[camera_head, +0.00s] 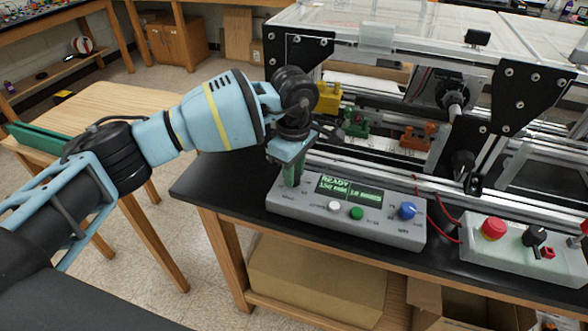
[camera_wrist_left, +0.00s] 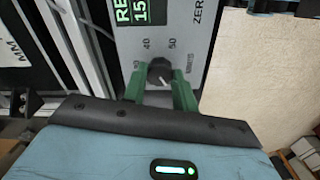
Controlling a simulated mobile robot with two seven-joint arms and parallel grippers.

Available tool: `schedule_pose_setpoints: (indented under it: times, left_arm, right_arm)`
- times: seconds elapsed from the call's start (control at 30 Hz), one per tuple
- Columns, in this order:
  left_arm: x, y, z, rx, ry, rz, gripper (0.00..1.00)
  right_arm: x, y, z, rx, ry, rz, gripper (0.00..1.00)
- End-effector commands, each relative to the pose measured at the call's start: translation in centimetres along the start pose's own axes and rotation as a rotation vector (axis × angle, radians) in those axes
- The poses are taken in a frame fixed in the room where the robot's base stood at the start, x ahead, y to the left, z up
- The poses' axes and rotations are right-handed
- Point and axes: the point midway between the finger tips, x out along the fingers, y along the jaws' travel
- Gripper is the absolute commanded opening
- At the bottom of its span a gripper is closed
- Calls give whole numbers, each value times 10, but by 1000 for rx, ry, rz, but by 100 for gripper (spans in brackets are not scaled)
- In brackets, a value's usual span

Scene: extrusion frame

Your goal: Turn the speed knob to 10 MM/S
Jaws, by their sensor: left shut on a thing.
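The speed knob (camera_wrist_left: 160,72) is black with a white pointer line and sits on the grey control box (camera_head: 340,222). In the left wrist view its pointer slants down and slightly right; scale marks 40 and 50 show above it. My left gripper (camera_wrist_left: 158,84) is shut on the knob, with one green finger on each side. In the head view the left gripper (camera_head: 291,174) reaches down to the box's left end and hides the knob. The green-lettered display (camera_head: 350,188) is beside it, partly cut off in the wrist view. My right gripper is not in view.
The box also carries a white button (camera_head: 334,206), a green button (camera_head: 356,213) and a blue knob (camera_head: 407,210). A second box with a red button (camera_head: 493,228) stands right. The extrusion frame rises close behind. The black table top (camera_head: 215,185) is clear at left.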

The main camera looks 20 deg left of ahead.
Motion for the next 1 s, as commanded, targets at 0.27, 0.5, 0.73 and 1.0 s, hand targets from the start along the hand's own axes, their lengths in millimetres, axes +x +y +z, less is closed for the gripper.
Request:
schedule_pose_setpoints:
  times: [0.27, 0.5, 0.73, 1.0]
  left_arm:
    - [0, 0, 0, -1, 1, 1, 50]
    - [-1, 0, 0, 0, 0, 0, 50]
    - [-24, 1, 0, 1, 0, 3, 50]
    - [-65, 1, 0, 0, 1, 2, 50]
  right_arm:
    - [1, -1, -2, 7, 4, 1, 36]
    - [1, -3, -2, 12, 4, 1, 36]
    - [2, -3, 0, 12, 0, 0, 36]
    - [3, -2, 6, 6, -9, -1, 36]
